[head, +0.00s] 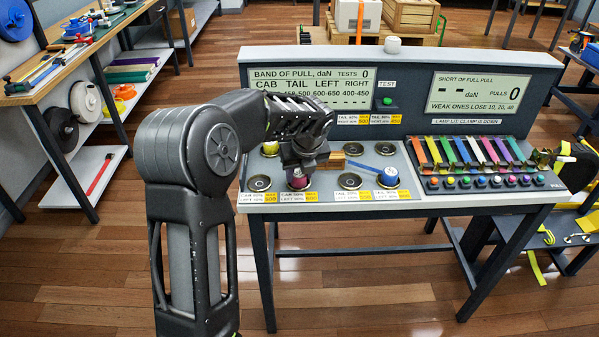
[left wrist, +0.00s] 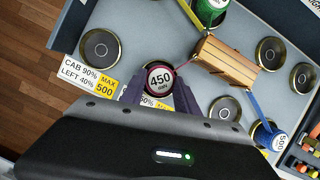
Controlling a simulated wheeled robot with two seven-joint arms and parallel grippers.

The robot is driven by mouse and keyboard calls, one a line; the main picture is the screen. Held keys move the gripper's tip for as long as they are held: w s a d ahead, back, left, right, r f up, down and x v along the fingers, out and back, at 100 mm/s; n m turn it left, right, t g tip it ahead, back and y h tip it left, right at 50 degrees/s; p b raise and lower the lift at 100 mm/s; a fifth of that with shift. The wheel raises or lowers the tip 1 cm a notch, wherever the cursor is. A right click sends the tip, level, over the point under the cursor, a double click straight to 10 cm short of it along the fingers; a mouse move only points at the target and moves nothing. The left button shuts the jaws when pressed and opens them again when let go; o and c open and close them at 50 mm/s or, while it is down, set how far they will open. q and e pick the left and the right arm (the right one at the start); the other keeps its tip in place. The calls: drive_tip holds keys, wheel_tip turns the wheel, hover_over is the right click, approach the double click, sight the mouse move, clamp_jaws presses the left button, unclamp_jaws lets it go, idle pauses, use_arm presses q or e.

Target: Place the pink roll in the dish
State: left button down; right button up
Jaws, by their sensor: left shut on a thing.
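The pink roll (head: 297,181) is between the jaws of my left gripper (head: 299,169), at the second place from the left in the front row of dishes. In the left wrist view the roll (left wrist: 159,79) shows its top, marked 450, between the two fingertips (left wrist: 159,88). A thin pink strap (left wrist: 184,68) runs from it to a wooden block (left wrist: 225,60). The roll and fingers cover the dish under it, and I cannot tell whether the roll rests there or hangs just above. My right gripper is not in view.
Empty dishes (head: 260,183) (head: 349,181) lie on either side. A blue roll (head: 388,176) sits in the front right dish. A green roll (left wrist: 210,12) stands behind. A colourful row of straps (head: 465,152) and an upright display panel (head: 400,85) bound the bench.

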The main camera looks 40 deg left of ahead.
use_arm(q)
drive_tip(key=shift+f, duration=0.1)
drive_tip(key=c, duration=0.9)
unclamp_jaws()
drive_tip(key=v, duration=1.2)
drive_tip(key=shift+d, duration=0.1)
